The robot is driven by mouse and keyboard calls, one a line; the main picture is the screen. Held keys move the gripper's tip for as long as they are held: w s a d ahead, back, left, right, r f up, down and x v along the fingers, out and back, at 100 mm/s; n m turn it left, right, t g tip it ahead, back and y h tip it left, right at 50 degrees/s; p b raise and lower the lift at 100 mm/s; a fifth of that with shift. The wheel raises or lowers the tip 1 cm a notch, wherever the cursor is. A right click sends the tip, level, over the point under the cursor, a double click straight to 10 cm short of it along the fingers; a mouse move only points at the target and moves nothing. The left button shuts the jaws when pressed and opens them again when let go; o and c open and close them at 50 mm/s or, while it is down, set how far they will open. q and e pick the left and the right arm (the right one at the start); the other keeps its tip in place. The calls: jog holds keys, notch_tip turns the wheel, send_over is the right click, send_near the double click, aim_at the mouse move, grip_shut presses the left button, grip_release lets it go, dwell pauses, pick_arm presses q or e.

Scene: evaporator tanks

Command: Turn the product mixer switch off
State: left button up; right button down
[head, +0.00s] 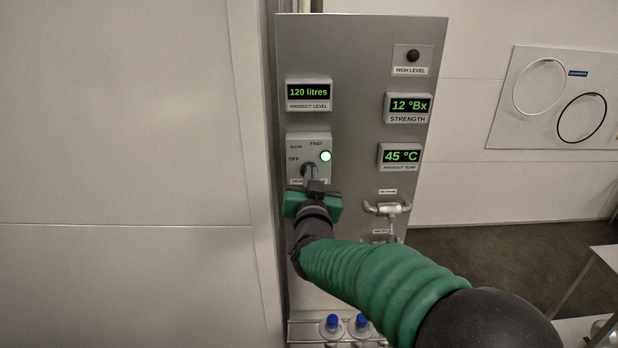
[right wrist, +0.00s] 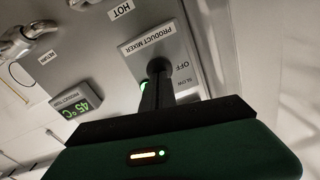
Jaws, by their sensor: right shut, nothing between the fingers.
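The product mixer switch (head: 307,168) is a dark rotary knob on a small grey plate (head: 295,140) marked OFF, SLOW and FAST. A green light (head: 325,156) on the plate is lit. My right gripper (head: 313,180) is shut and empty, with its fingertips at the knob and over the plate's lower part. In the right wrist view the shut fingers (right wrist: 157,96) reach to the dark knob (right wrist: 158,66), below the PRODUCT MIXER label (right wrist: 148,42) in that picture. I cannot tell whether they touch it, and its pointer is too hidden to read. My left gripper is not in view.
The steel panel (head: 355,50) also carries a product level display (head: 309,93), strength display (head: 408,106), temperature display (head: 400,156) and a metal tap (head: 387,208). Blue-capped bottles (head: 333,322) stand on a ledge below. A white wall (head: 120,120) is at left.

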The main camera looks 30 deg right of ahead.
jog(key=shift+w+f, duration=0.1)
jog(key=shift+f, duration=0.3)
dwell(0.6)
jog(key=c, duration=2.2)
grip_release()
jog(key=shift+a, duration=0.1)
